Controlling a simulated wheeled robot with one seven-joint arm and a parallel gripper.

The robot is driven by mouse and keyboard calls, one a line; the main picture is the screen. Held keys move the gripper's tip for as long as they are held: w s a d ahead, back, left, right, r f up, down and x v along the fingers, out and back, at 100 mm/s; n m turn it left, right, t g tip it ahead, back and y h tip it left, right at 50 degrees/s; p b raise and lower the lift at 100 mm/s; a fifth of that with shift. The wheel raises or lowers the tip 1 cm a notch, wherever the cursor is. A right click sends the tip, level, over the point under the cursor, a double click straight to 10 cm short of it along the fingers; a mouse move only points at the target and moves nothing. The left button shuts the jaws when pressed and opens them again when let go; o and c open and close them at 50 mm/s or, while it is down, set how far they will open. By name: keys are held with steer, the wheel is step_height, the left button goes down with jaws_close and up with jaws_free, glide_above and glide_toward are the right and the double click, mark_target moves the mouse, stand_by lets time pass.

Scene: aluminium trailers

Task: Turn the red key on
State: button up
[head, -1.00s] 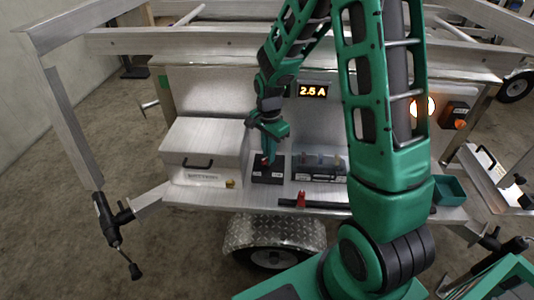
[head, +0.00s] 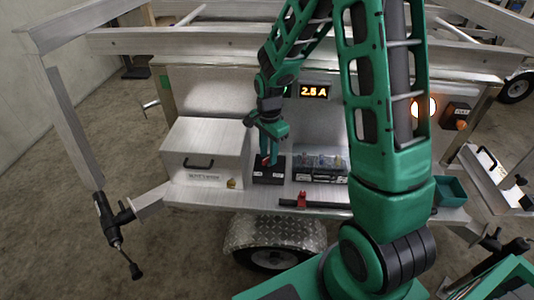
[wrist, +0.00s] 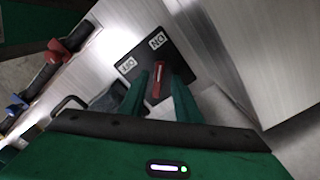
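The red key (wrist: 158,81) stands on a dark switch plate (wrist: 178,58) and points toward the ON label (wrist: 157,41); the OFF label (wrist: 127,65) is left of it. In the head view a bit of the red key (head: 265,160) shows above the black switch box (head: 269,177). My gripper (wrist: 160,88) has its two green fingers on either side of the key, with narrow gaps between them and it, so it looks open. In the head view my gripper (head: 268,158) is just above the switch box. The display (head: 313,91) reads 2.5 A.
A battery box (head: 203,152) stands close to the left of the switch. A tray of small coloured parts (head: 320,167) is to the right. A red clip (head: 302,199) sits on a dark bar in front. An orange lamp (head: 424,107) glows at right, above a green bin (head: 451,190).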

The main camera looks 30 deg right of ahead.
step_height(320, 180, up, 11)
steer(key=shift+f, duration=0.15)
stand_by(0.4)
stand_by(0.4)
